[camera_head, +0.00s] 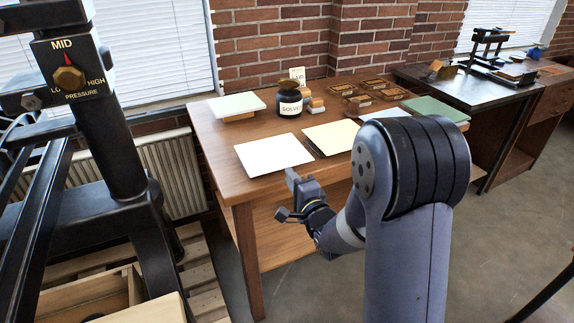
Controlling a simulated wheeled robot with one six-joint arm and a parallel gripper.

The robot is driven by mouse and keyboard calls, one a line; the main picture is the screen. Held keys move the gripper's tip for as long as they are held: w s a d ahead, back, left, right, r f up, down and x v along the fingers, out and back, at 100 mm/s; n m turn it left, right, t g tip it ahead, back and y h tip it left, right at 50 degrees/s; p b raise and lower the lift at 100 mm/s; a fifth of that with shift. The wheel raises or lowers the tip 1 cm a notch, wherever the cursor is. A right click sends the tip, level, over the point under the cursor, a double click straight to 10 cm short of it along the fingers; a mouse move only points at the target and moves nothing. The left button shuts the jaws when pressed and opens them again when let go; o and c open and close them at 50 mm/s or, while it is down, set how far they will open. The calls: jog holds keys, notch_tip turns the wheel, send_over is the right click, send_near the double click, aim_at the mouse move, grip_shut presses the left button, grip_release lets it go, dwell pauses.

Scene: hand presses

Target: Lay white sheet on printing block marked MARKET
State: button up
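A white sheet (272,155) lies flat near the front left of the wooden table. A cream sheet or stack (330,138) lies to its right, and another white sheet (386,113) shows partly behind my arm. No printing block with a readable MARKET mark shows. My gripper (290,196) is at the table's front edge, just in front of the white sheet's near edge. I cannot tell whether it touches the sheet. Its fingers are small and seen from behind, so their opening is unclear. I see nothing held in it.
On the wooden table (225,165) stand a dark solvent jar (290,103), a pale slab (237,105), small trays (372,85) and a green pad (435,109). A black press (112,130) rises at left. A dark bench (465,88) with a small press (490,50) stands back right.

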aim_at(284, 160)
jog(key=x, duration=0.5)
jog(key=shift+b, duration=0.4)
grip_shut()
jog(key=shift+r+p, duration=0.7)
jog(key=shift+r, duration=0.9)
jog(key=shift+f, duration=0.1)
